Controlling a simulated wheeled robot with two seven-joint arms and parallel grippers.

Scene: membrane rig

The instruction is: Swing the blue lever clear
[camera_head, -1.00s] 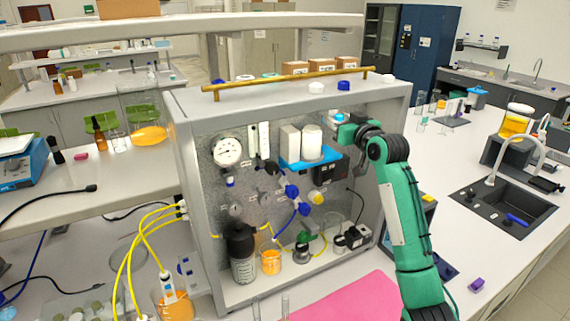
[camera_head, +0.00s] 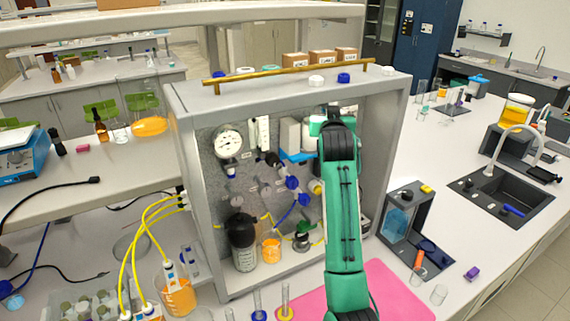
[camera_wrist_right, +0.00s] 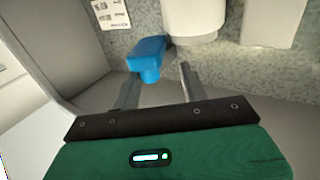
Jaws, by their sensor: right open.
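The blue lever (camera_wrist_right: 147,58) shows in the right wrist view, close to the white cylinder (camera_wrist_right: 194,22). The lever lies just beyond the fingertips, nearer the left finger in the picture. I cannot tell whether finger and lever touch. In the head view my green right arm (camera_head: 342,210) stands in front of the open cabinet's right half. My left gripper is not in view.
The grey cabinet (camera_head: 190,190) surrounds the rig; its side wall (camera_wrist_right: 50,40) is close in the wrist view. A gauge (camera_head: 228,142), a dark bottle (camera_head: 243,245) and a beaker of orange liquid (camera_head: 271,251) sit left of my arm. A pink mat (camera_head: 395,290) lies in front.

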